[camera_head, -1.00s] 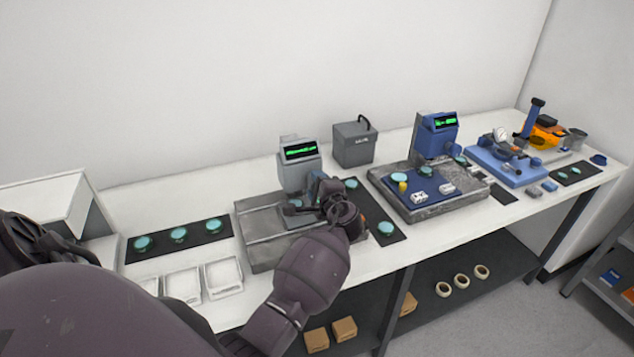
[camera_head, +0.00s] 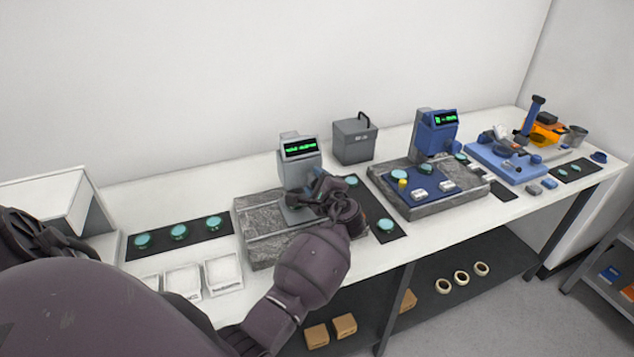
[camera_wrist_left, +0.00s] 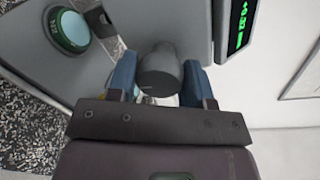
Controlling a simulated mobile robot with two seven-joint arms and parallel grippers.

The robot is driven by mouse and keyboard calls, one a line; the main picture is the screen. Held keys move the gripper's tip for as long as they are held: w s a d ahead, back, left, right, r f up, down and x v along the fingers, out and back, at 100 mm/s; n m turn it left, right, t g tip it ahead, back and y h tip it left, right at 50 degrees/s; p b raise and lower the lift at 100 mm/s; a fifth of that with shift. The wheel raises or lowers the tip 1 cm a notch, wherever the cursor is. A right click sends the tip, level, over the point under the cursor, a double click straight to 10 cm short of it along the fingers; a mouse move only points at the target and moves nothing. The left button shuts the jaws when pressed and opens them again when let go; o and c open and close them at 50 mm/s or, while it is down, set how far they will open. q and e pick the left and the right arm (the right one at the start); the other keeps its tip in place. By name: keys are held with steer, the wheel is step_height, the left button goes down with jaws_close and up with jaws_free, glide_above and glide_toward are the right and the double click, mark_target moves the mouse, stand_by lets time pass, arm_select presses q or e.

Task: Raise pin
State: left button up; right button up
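My left gripper (camera_head: 322,192) is at the front of the grey interferometer (camera_head: 299,165), close under its head. In the left wrist view, its two blue fingers (camera_wrist_left: 160,82) stand on either side of a dark grey round knob (camera_wrist_left: 158,70), close against it, and look shut on it. I cannot make out a separate pin; the knob may be its handle. A teal disc (camera_wrist_left: 70,29) lies on a grey surface beside the fingers. The gripper hides most of the knob area in the head view. My right gripper is not in view.
A second, blue interferometer (camera_head: 436,133) stands right on its granite base. A grey box (camera_head: 354,143) is behind. A black mat (camera_head: 196,250) with teal discs and white trays (camera_head: 223,271) lie left. The instrument's green display (camera_wrist_left: 238,25) is close beside the right finger.

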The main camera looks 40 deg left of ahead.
arm_select(q)
steer(key=o, duration=0.4)
steer(key=shift+c, duration=0.2)
steer(key=b+v, duration=0.1)
steer(key=v, duration=1)
steer(key=shift+b, duration=0.3)
steer(key=shift+a, duration=0.1)
